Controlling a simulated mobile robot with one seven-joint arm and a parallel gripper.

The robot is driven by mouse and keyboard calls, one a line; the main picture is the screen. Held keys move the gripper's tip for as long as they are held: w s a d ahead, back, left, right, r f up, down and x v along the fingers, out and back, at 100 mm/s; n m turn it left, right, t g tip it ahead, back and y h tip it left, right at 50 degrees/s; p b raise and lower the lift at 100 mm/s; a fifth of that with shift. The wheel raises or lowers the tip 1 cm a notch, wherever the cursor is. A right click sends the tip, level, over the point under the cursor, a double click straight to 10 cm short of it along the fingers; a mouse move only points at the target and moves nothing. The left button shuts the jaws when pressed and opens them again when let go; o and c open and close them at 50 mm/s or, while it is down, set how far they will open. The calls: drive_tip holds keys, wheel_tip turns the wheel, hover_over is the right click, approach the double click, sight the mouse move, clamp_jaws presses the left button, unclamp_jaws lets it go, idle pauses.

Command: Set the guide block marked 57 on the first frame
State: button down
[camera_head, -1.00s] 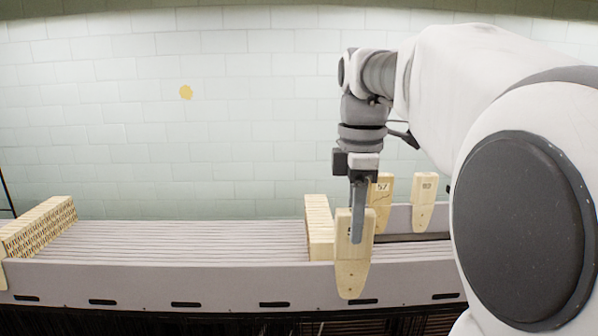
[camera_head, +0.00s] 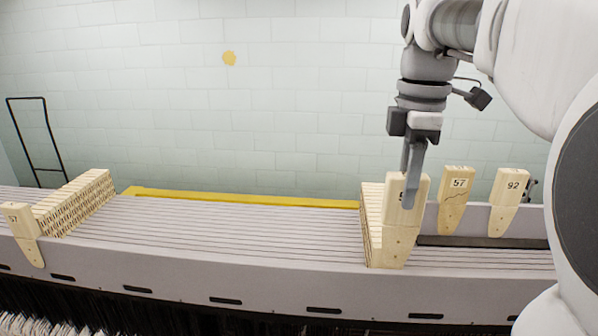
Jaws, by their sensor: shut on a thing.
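My gripper (camera_head: 409,198) points down and is shut on a pale wooden guide block (camera_head: 400,235) with a tapered lower end. A finger covers most of its label; only what looks like a 5 shows. The block is upright at the front of a row of similar blocks (camera_head: 371,225) on the right of the grey slatted frame (camera_head: 230,222). I cannot tell whether it touches the row or the frame. A second block marked 57 (camera_head: 456,199), with a dark crack-like line, stands behind to the right.
A block marked 92 (camera_head: 510,188) stands farther right. The slats between the rows are clear. A yellow bar (camera_head: 240,199) runs behind.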

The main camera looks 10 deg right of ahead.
sight(398, 224)
drive_tip(key=shift+f, duration=0.25)
drive_tip(key=shift+w+f+b, duration=0.15)
drive_tip(key=shift+f+b, duration=0.4)
drive_tip(key=shift+f, duration=0.5)
drive_tip(key=shift+w+d+f+b, duration=0.1)
drive_tip(key=shift+w+f+b, duration=0.1)
drive_tip(key=shift+f+b, duration=1.1)
drive_tip(key=shift+w+d+f+b, duration=0.1)
drive_tip(key=shift+w+f+b, duration=0.05)
drive_tip(key=shift+f+b, duration=2)
drive_tip(key=shift+f, duration=0.6)
drive_tip(key=shift+f+b, duration=0.3)
drive_tip(key=shift+f, duration=0.2)
drive_tip(key=c, duration=0.6)
unclamp_jaws()
drive_tip(key=shift+o, duration=0.2)
